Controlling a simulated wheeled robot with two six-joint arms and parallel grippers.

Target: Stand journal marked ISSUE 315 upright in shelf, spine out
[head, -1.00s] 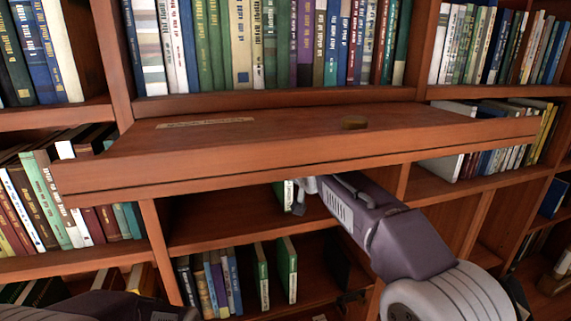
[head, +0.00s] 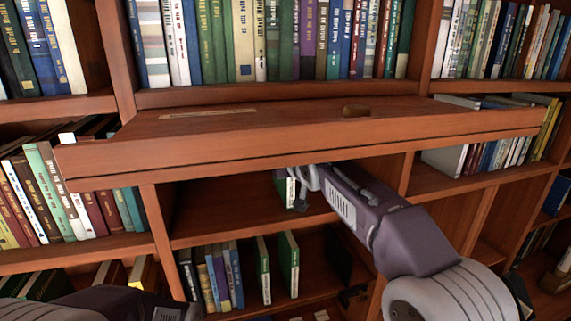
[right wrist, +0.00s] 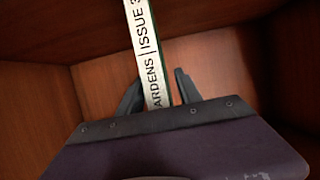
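A green journal with a white spine (head: 290,191) stands in the open shelf compartment (head: 240,214) under the overhanging ledge, its top hidden by the ledge. My right gripper (right wrist: 160,88) has one finger on each side of the spine. The fingers are apart, with a visible gap at the right one. In the head view the right gripper (head: 301,188) is at the compartment's front, beside the spine. My left gripper is out of frame.
The wooden ledge (head: 300,141) juts out just above my right arm, with a small brown block (head: 356,110) on it. Several books (head: 215,275) and two green journals (head: 289,262) stand on the shelf below. The compartment has free room left of the journal.

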